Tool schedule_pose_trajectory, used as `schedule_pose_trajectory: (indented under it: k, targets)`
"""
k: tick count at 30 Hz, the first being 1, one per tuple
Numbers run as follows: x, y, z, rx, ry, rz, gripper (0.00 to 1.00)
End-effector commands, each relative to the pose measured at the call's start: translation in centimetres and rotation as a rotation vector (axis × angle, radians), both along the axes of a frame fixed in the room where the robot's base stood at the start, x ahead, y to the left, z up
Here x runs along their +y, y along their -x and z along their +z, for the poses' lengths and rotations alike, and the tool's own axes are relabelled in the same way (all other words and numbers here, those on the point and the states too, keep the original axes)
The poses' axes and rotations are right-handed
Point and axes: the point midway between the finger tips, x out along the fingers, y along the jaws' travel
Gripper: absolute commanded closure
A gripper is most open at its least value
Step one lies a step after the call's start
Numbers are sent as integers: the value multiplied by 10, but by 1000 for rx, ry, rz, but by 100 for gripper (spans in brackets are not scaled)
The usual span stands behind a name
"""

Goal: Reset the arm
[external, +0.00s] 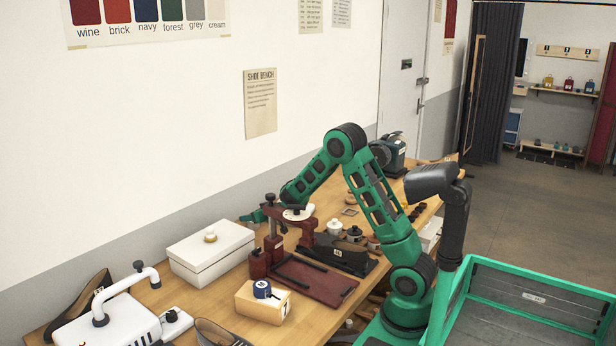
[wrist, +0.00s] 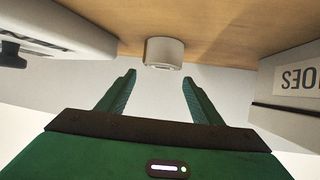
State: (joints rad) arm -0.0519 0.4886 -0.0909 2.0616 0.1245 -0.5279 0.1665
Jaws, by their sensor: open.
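My green arm reaches over the wooden bench in the external view, bent at a high elbow. My gripper (external: 258,214) is at the far side of the bench by the wall, partly hidden behind the dark red press. In the wrist view my gripper (wrist: 158,95) is open, with its two green fingers apart and nothing between them. A small pale round object (wrist: 164,53) on the wooden surface lies just beyond the fingertips, apart from them.
A white lidded box (external: 210,252) stands left of the dark red press (external: 270,245). A wooden block (external: 262,302) with a navy tin is at the front. A white machine (external: 110,320) and shoes are at the left. A green-framed bin (external: 530,300) stands at the right.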

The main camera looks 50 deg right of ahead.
Motion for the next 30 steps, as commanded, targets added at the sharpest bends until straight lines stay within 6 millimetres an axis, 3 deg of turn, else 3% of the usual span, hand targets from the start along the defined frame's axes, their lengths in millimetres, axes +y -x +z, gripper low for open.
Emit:
schedule_pose_trajectory:
  k: [12, 30]
  targets:
    - [0, 0, 72, -5, 0, 0, 40]
    - [-102, 13, 68, 13, 2, -177, 40]
